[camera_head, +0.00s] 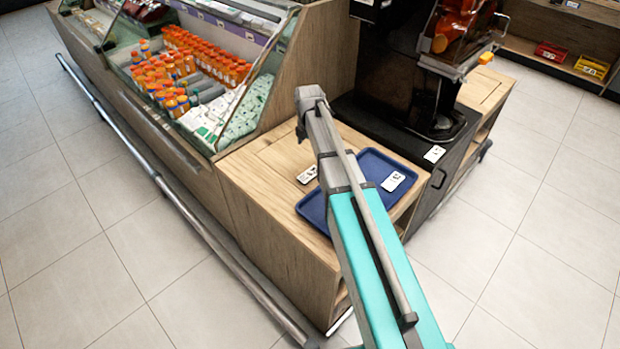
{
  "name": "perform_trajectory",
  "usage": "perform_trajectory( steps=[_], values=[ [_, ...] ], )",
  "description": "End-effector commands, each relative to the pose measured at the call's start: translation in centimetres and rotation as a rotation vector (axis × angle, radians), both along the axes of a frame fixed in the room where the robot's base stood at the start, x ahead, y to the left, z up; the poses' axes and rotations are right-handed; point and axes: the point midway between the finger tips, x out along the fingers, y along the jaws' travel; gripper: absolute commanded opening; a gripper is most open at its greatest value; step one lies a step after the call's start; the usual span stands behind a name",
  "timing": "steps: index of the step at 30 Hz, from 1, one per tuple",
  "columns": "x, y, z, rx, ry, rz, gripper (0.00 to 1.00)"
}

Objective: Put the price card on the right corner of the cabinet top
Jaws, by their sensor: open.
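Three small white cards with dark print show. One price card (307,174) lies on the wooden cabinet top (262,172), left of my arm. Another card (393,181) lies on the blue tray (372,161). A third card (434,153) is at the front right edge of the black cabinet under the juicer. My gripper (300,130) is a small dark shape below the far end of my arm, over the wooden top and up from the first card. It is open, and no card shows in it. Its fingers are mostly hidden by the arm.
The black juicer (437,95) stands behind the tray. A glass-fronted display case with orange-capped bottles (205,65) rises at the left. A metal rail (190,215) runs along the counter's front. Shelves with a red box (551,52) and a yellow box (592,66) are far right.

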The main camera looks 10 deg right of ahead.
Motion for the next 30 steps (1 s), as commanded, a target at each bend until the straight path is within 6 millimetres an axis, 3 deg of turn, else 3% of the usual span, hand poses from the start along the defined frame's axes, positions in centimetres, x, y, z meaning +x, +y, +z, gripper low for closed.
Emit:
perform_trajectory(
  steps=[21,30],
  values=[
    [0.0,-0.1,-5.8,0.000,0.000,-0.002,1.00],
    [0.0,-0.2,-7.0,0.000,0.000,-0.002,1.00]
  ],
)
